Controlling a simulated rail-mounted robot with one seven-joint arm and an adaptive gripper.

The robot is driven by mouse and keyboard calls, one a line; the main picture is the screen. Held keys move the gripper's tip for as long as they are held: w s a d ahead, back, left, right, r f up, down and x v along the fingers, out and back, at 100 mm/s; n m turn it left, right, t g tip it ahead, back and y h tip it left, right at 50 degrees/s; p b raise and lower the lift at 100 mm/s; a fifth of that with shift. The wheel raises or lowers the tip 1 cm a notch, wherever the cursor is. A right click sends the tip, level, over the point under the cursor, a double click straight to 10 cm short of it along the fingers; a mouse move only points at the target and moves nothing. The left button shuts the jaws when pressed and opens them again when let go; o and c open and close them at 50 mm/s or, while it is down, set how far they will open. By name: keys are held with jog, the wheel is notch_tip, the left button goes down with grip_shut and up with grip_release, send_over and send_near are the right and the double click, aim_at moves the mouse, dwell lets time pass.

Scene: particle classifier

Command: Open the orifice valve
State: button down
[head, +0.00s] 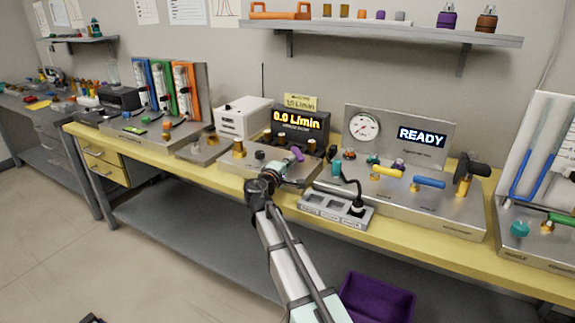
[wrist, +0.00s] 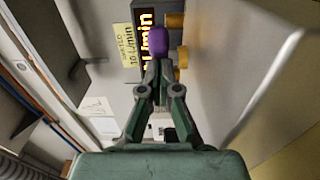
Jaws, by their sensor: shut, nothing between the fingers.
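A purple handle (head: 297,153) sits on the steel panel below the flow display; it also shows in the wrist view (wrist: 158,41). My gripper (head: 288,164) is shut and empty, close to this handle. In the wrist view its fingertips (wrist: 158,68) lie together just below the purple handle; I cannot tell whether they touch it. Other valves stand to the right: a yellow handle (head: 387,171), a blue handle (head: 429,182) and a black handle (head: 472,166). The labels are too small to read, so I cannot tell which one is the orifice valve.
The flow display (head: 300,121) reads 0.0 L/min, with a yellow note (head: 300,102) above it. A READY screen (head: 422,137) and a round gauge (head: 364,126) stand to the right. A power strip (head: 325,208) lies at the front edge. A purple bin (head: 378,298) is below.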

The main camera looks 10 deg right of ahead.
jog(key=shift+s+d, duration=0.1)
jog(key=shift+d, duration=0.35)
dwell(0.3)
jog(key=shift+s+b, duration=0.1)
jog(key=shift+b, duration=0.2)
jog(key=s, duration=0.6)
jog(key=s+b, duration=0.1)
jog(key=s, duration=0.3)
jog(key=shift+d, duration=0.3)
jog(key=shift+w+a, duration=0.1)
